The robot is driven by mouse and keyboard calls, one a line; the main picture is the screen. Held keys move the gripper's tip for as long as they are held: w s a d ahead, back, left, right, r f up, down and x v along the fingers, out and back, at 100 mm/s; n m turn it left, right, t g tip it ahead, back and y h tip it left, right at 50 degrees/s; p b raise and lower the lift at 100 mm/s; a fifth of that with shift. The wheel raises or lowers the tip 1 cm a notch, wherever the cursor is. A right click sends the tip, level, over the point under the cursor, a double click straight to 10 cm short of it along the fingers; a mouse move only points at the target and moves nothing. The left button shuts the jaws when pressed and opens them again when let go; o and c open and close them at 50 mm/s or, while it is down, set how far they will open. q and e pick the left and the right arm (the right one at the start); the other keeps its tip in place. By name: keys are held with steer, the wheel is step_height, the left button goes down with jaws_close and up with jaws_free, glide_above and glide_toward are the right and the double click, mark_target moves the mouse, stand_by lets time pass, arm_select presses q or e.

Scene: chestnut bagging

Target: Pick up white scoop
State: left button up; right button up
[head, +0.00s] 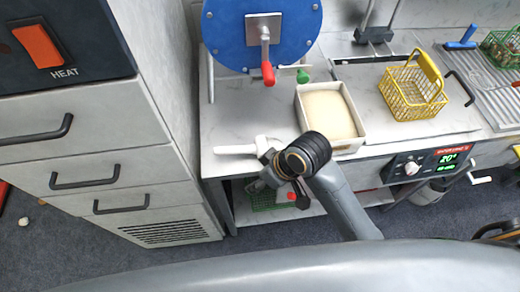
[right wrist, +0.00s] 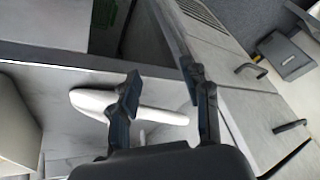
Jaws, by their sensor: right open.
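The white scoop (head: 235,149) lies on the counter near its front left corner in the head view, with its long white part pointing left. My right gripper (head: 268,168) is at the scoop's right end and hides part of it. In the right wrist view, the white scoop (right wrist: 160,115) runs crosswise behind the fingers, passing behind the left finger and into the gap. My right gripper (right wrist: 162,82) is open, its two dark fingers apart. I cannot tell whether they touch the scoop. My left gripper is not in view.
A white bin (head: 356,148) with pale contents stands right of the scoop. A yellow basket (head: 412,92) is farther right. A blue disc with a red handle (head: 267,72) stands behind. Grey drawers (head: 95,150) lie left of the counter. The counter behind the scoop is clear.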

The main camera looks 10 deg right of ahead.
steer(key=w+a+r+n+g, duration=0.1)
steer(key=w+a+r+n, duration=0.3)
steer(key=a, duration=0.1)
step_height(320, 180, up, 9)
steer(key=n+g+h, duration=0.2)
steer(key=n+h, duration=0.2)
steer(key=n, duration=0.2)
glide_above(243, 148)
step_height(243, 148, down, 9)
steer(key=shift+s+r+p, duration=0.1)
steer(key=shift+p, duration=0.55)
steer(key=shift+f+p, duration=0.8)
steer(key=shift+f, duration=1.85)
jaws_close()
